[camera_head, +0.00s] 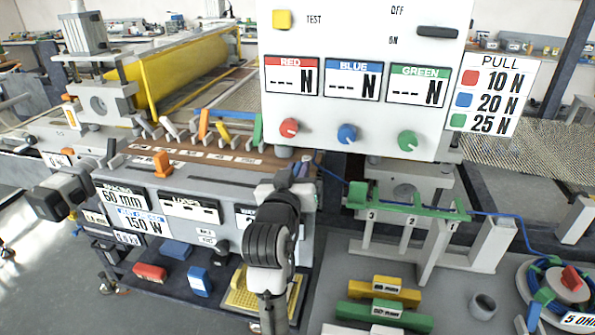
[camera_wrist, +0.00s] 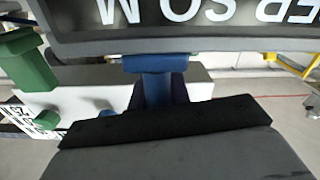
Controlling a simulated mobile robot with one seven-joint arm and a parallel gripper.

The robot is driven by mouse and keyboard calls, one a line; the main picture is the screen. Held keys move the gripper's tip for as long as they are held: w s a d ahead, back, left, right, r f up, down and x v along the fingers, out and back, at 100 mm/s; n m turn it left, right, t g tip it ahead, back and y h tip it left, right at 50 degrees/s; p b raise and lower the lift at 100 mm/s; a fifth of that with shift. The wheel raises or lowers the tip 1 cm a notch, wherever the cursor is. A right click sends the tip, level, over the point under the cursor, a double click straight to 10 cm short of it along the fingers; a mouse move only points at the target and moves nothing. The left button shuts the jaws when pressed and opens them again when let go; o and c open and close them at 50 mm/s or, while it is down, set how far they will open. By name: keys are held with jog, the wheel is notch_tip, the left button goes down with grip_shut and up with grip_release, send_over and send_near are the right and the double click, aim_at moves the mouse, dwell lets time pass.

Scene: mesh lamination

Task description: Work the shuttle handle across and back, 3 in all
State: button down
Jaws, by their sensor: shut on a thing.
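My gripper (camera_head: 303,168) is at the right end of the machine's front panel in the head view, and my own arm hides part of it. In the wrist view a blue handle (camera_wrist: 157,64) shows beyond the black-padded finger at the bottom, and my gripper is shut on it. I take this to be the shuttle handle. Its lower part is hidden by the finger. In the head view only a small bit of blue shows at the gripper.
A white panel (camera_head: 350,40) with red, blue and green knobs stands just above my gripper. A green bar (camera_head: 405,204) on grey posts is to the right, with a blue cord. A yellow tray (camera_head: 240,298) lies below.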

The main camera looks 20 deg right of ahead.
jog(key=w+a, duration=0.4)
jog(key=a, duration=0.2)
jog(key=w+a+b, duration=0.1)
jog(key=w+a, duration=0.4)
jog(key=a, duration=0.2)
jog(key=w+a+b, duration=0.1)
jog(key=w+a, duration=0.3)
jog(key=a, duration=0.2)
jog(key=shift+w+a, duration=0.2)
jog(key=shift+a, duration=0.15)
jog(key=shift+w+a+r, duration=0.2)
jog(key=shift+w+a, duration=0.05)
jog(key=shift+a, duration=0.1)
jog(key=c, duration=1.6)
grip_release()
jog(key=shift+c, duration=0.2)
jog(key=shift+o, duration=1.4)
jog(key=shift+w+a+f, duration=0.1)
jog(key=shift+w+f, duration=0.05)
jog(key=shift+s, duration=0.2)
jog(key=b+v, duration=0.4)
jog(key=v, duration=0.9)
jog(key=shift+s+a, duration=0.2)
jog(key=shift+a, duration=0.1)
